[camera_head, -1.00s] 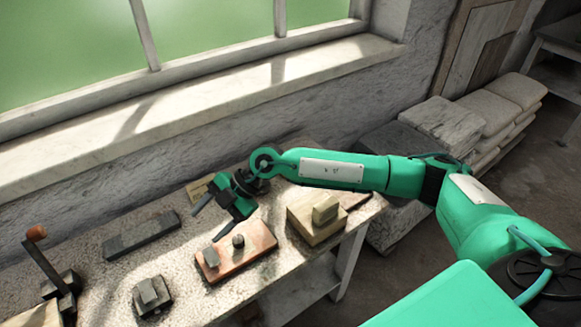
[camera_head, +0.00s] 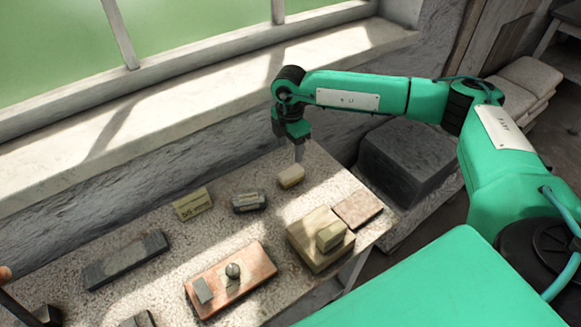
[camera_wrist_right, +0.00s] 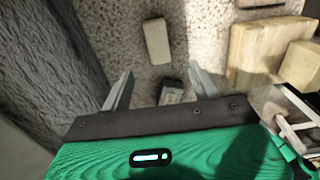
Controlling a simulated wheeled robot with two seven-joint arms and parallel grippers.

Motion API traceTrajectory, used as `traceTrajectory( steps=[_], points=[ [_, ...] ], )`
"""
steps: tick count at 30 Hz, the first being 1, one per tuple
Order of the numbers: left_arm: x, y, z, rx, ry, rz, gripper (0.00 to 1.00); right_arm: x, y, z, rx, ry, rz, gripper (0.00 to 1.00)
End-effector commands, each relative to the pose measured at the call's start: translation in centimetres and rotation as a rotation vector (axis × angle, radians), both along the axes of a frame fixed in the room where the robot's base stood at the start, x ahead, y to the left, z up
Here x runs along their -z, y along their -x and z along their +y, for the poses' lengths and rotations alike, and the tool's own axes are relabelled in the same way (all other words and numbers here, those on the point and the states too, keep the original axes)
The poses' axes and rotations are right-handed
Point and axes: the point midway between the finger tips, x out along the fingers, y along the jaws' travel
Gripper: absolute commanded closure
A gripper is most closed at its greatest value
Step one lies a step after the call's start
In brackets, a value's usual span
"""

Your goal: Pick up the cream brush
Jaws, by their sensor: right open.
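A small cream block (camera_head: 291,177), which looks like the cream brush, lies at the back of the speckled table; I cannot make out bristles. It also shows in the right wrist view (camera_wrist_right: 157,41), beyond my fingertips. My right gripper (camera_head: 299,152) is above the table's back edge, close to the cream block in the picture. In the right wrist view the gripper (camera_wrist_right: 161,84) has its two fingers wide apart and holds nothing. My left gripper is out of view.
A wooden block (camera_head: 315,250) with a smaller one on top, a reddish tile (camera_head: 358,208) and a pink board (camera_head: 220,290) are nearer. The wall and windowsill (camera_head: 180,120) rise behind.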

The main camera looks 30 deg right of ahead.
Motion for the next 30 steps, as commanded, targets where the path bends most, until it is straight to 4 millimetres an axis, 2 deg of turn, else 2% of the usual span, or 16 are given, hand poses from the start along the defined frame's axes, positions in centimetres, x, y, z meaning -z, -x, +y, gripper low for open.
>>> traceTrajectory(
  steps=[6,10,14,21,27,30],
  points=[
    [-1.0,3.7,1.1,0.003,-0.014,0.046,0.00,4.1,0.1,0.0,-0.002,0.000,0.005,0.38],
    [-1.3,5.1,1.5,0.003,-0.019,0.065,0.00,6.3,0.0,0.1,-0.002,-0.003,0.003,0.38],
    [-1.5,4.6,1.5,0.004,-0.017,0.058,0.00,7.5,0.0,0.1,-0.002,-0.003,0.001,0.38],
    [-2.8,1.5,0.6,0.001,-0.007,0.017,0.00,9.5,-0.4,-0.3,-0.002,-0.002,0.003,0.38],
    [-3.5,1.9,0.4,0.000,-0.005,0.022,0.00,12.2,-0.7,-0.5,-0.003,-0.003,0.002,0.38],
    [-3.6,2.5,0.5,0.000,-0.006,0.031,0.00,12.9,-0.7,-0.6,-0.003,-0.003,0.001,0.38]
  ],
)
